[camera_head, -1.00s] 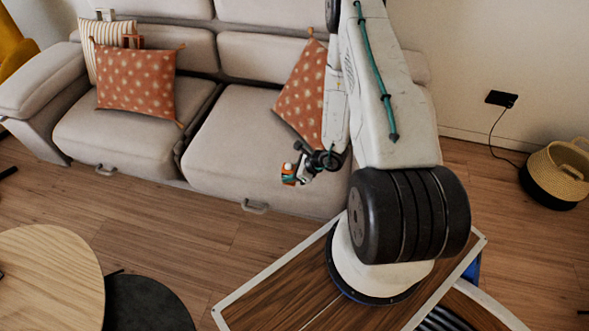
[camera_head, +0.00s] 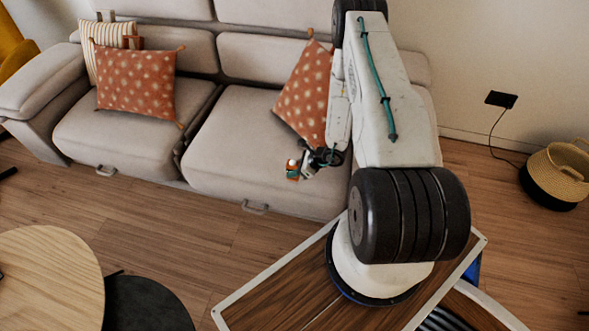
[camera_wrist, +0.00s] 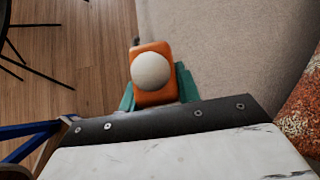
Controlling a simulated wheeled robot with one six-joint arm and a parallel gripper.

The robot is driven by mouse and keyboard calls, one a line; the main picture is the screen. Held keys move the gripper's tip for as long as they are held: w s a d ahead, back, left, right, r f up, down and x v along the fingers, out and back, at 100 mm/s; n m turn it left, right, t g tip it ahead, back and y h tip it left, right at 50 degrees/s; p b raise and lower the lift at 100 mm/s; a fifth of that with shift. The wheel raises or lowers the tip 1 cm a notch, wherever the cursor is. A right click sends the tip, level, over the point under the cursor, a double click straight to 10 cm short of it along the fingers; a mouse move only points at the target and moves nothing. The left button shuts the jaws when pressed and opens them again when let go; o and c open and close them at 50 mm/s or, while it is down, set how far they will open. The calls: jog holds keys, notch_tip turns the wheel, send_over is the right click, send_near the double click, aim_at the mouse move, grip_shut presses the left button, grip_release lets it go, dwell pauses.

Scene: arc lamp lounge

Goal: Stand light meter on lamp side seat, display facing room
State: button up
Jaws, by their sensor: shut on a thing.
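The light meter (camera_wrist: 145,88) is an orange block with a white round dome, seen in the wrist view between the teal fingers of my gripper (camera_wrist: 158,92). It also shows small and orange in the head view (camera_head: 292,170), at the tip of my gripper (camera_head: 300,168). My gripper is shut on it, above the front part of the right-hand sofa seat (camera_head: 235,145). I cannot tell whether the meter touches the seat. Its display is not clearly visible. The seat also fills the upper right of the wrist view (camera_wrist: 220,45).
A patterned orange cushion (camera_head: 303,95) leans on the sofa back, close behind my gripper. A round wooden table (camera_head: 50,275) stands at lower left, and a basket (camera_head: 558,172) at right. Most of the right seat is clear.

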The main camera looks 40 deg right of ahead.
jog(key=o, duration=1.1)
jog(key=shift+o, duration=0.2)
